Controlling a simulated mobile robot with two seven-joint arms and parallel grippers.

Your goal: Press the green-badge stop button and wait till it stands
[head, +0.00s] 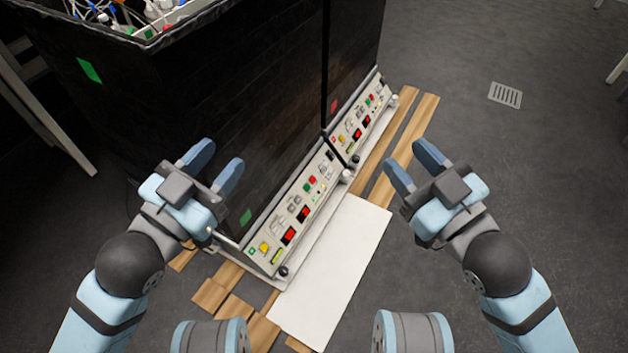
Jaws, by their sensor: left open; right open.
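The near shaker unit (215,130) is a tall black box with a green badge (246,216) low on its front. Its sloped pale control panel (278,252) carries red displays (289,236), a yellow button (264,247), a red button (312,180) and a green button (306,187). The labels are too small to read, and I cannot tell whether the shaker is moving. My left gripper (216,163) is open and empty, in front of the black box, left of the panel. My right gripper (411,160) is open and empty, right of the panels, above the floor.
A second black unit (350,50) with a red badge (334,106) and a similar panel (345,150) stands beyond. A white board (335,265) and wooden slats (410,135) lie before the panels. Grey floor at right is clear around a drain grate (505,95).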

